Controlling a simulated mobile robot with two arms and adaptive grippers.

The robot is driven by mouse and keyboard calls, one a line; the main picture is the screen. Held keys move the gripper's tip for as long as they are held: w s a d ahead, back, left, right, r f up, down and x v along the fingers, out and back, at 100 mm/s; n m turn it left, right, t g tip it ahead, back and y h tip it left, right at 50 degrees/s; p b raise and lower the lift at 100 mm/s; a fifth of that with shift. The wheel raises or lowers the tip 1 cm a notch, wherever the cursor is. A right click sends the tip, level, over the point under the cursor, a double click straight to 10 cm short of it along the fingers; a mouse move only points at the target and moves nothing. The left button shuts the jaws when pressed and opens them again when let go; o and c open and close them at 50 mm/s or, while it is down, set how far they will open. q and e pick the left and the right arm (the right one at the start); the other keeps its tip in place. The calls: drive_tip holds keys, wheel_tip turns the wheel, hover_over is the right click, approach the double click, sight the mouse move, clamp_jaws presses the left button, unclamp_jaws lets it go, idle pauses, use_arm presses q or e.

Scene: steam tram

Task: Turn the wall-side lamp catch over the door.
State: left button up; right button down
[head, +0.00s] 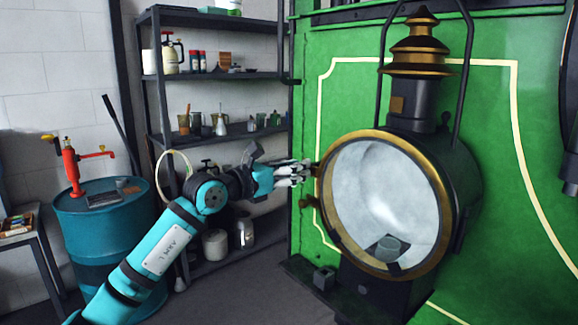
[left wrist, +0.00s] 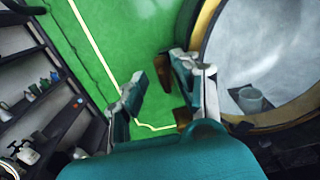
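The lamp (head: 440,180) is a big dark round housing on the green tram front. Its glass door (head: 385,190) has a brass rim and faces me; the rim also shows in the left wrist view (left wrist: 207,22). A small brown catch (head: 308,202) sits at the rim's left edge. My left gripper (head: 308,172) is just above it, its tips close to the rim. In the left wrist view the fingers stand apart, with a brown catch-like piece (left wrist: 163,83) between them; contact is unclear. Another brown piece (left wrist: 182,117) lies by the right finger. My right gripper is out of view.
A dark shelf rack (head: 215,75) with cans and bottles stands behind my left arm. A blue drum (head: 105,215) with a red pump (head: 70,170) is at the left. A dark ledge (head: 340,300) runs below the lamp.

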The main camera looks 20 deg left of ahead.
use_arm(q)
drive_tip(key=shift+a, duration=0.1)
drive_tip(key=c, duration=0.4)
drive_tip(key=shift+r, duration=0.1)
clamp_jaws()
